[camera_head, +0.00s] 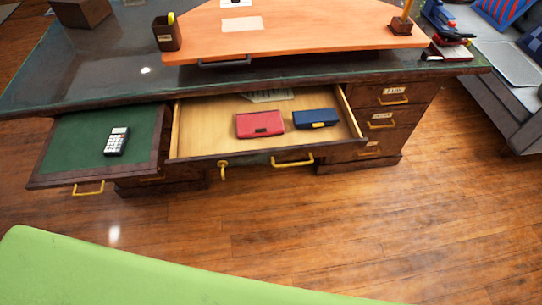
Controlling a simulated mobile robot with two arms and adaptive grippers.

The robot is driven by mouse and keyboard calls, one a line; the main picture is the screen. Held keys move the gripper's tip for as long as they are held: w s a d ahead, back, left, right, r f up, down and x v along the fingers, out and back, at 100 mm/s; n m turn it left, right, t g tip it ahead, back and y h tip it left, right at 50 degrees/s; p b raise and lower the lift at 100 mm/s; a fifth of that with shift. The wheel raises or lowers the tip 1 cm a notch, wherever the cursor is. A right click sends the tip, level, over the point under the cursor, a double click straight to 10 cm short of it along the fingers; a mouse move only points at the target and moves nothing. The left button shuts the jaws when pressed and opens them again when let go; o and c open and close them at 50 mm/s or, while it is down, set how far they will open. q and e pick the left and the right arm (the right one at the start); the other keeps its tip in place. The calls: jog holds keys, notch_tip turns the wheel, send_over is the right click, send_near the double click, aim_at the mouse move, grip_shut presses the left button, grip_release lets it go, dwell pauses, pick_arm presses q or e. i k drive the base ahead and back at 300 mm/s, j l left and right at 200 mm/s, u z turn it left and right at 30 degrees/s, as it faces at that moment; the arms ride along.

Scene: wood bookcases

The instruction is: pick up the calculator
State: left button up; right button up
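The calculator (117,141) is small, with a dark body and light keys. It lies on the green top of a pulled-out writing board (75,145) at the left of the desk. Its display end points away, toward the desk. Nothing touches or covers it. Neither of my grippers shows in the head view.
An open drawer (205,130) right of the board holds a red case (260,124) and a blue case (316,119). The dark desk (100,70) carries an orange raised top (300,35) and a pen holder (167,35). Wooden floor (300,220) in front is clear. A green surface (120,270) fills the lower left.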

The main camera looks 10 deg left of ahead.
aim_at(115, 145)
jog(key=u, duration=1.6)
